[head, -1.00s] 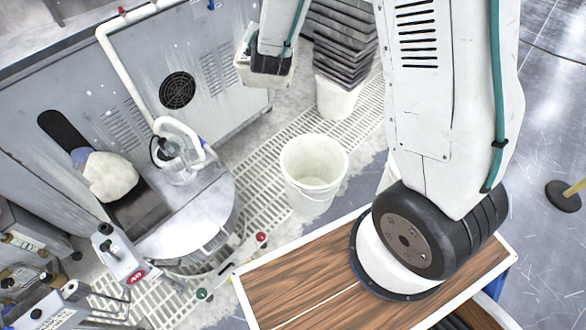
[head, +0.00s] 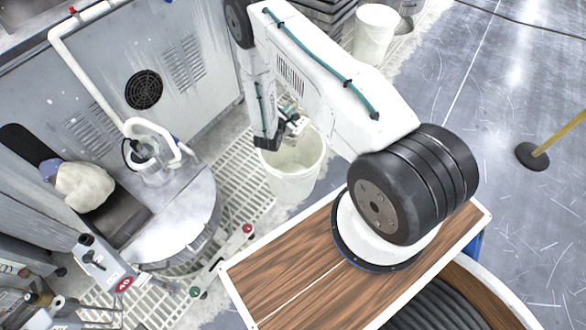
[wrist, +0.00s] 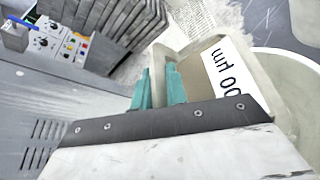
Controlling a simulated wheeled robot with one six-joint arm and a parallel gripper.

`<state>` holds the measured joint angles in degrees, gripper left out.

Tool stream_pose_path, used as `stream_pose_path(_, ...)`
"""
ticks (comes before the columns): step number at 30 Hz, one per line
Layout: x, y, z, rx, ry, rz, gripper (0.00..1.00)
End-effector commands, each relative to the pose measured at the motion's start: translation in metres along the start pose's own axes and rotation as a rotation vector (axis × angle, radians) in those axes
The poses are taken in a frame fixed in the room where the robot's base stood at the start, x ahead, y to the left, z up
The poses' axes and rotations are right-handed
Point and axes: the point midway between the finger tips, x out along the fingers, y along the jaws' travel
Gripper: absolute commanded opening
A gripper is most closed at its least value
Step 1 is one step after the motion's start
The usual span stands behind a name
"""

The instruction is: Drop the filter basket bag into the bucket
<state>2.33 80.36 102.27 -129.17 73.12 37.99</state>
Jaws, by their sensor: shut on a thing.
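The cream filter basket bag (wrist: 188,42), with a white label ending in "µm", is between the teal fingers of my gripper (wrist: 160,88) in the wrist view. The gripper is shut on it. In the head view my gripper (head: 290,128) shows over the back part of the white bucket's mouth, and my arm hides most of the bag. The bucket (head: 290,180) stands upright on the floor. In the wrist view the bucket (wrist: 292,100) lies at the right, beside and beyond the bag. I cannot tell how high the bag is above the rim.
A grey machine (head: 190,75) with a round platen (head: 180,225) stands at the left. A white cloth-like lump (head: 84,187) rests on it. Another white bucket (head: 375,32) stands at the back. A wood-topped platform (head: 290,265) is in front. Open floor lies right.

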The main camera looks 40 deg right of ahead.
Motion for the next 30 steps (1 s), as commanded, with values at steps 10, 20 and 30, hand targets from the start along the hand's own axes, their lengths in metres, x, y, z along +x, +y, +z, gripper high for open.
stream_pose_path(10, 0.011, -0.056, -0.021, 0.02, -0.034, -0.046, 0.0)
stream_pose_path(20, 0.022, -0.076, -0.049, 0.02, -0.033, -0.045, 0.0)
stream_pose_path(30, 0.028, -0.085, -0.062, 0.02, -0.033, -0.044, 0.0)
